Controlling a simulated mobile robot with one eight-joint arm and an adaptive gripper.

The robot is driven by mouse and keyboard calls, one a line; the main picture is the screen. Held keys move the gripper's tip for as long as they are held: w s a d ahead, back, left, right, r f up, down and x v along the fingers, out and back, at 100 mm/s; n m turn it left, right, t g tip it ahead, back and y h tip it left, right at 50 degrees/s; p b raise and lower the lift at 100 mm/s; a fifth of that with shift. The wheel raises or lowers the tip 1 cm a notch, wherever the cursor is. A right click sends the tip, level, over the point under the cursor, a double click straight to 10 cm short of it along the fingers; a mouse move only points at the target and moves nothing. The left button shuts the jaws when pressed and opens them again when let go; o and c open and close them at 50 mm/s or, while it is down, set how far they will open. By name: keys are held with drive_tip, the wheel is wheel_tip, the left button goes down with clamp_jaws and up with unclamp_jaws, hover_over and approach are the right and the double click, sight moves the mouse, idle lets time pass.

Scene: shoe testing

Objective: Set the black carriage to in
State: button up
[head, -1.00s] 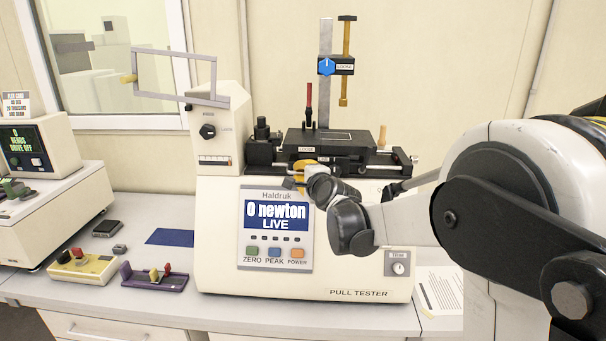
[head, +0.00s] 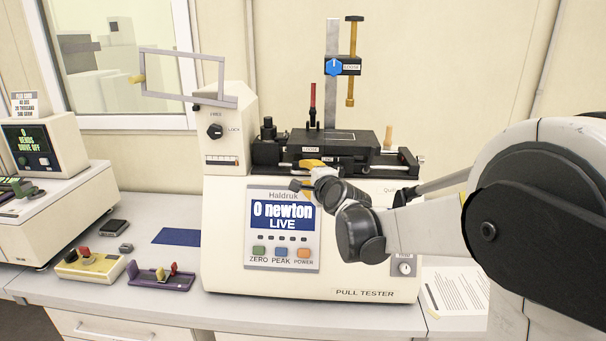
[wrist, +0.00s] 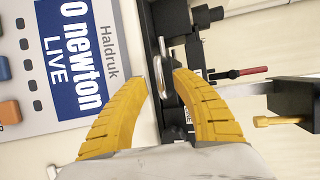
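The black carriage (head: 340,139) sits on the dark rails on top of the cream pull tester (head: 330,285). A small label reading LOOSE is on its front. My gripper (head: 305,173) is at the front of the rails, just above the tester's display, partly hidden by my wrist. In the wrist view, my two yellow fingers (wrist: 160,77) stand apart. A silvery bar or handle (wrist: 164,80) shows in the gap between them, beside the dark rail. I cannot tell whether either finger touches it.
A post with a blue knob (head: 334,67) and a red-handled lever (head: 312,98) rise behind the carriage. A grey frame (head: 182,51) juts from the left housing. A purple tray (head: 163,278) and a yellow box (head: 91,265) lie on the bench at left, beside a blue mat (head: 176,236).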

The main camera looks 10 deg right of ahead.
drive_tip(key=a+v, duration=0.1)
drive_tip(key=v, duration=0.8)
drive_tip(key=shift+s+d, duration=0.4)
drive_tip(key=shift+d, duration=0.1)
drive_tip(key=s+f+n+g+b, duration=0.3)
drive_tip(key=s+f+n, duration=0.3)
drive_tip(key=s, duration=0.4)
drive_tip(key=s+a+f+n+g+h+b, duration=0.1)
drive_tip(key=s+f+n+g+b, duration=0.1)
drive_tip(key=s+f+n, duration=0.4)
drive_tip(key=s+f+n+g+b, duration=0.3)
drive_tip(key=s+f+n, duration=0.3)
drive_tip(key=s, duration=0.8)
wheel_tip(320, 180, down, 3)
drive_tip(key=shift+a+f+g+b, duration=0.2)
drive_tip(key=shift+g+b, duration=0.1)
drive_tip(key=shift+b, duration=0.15)
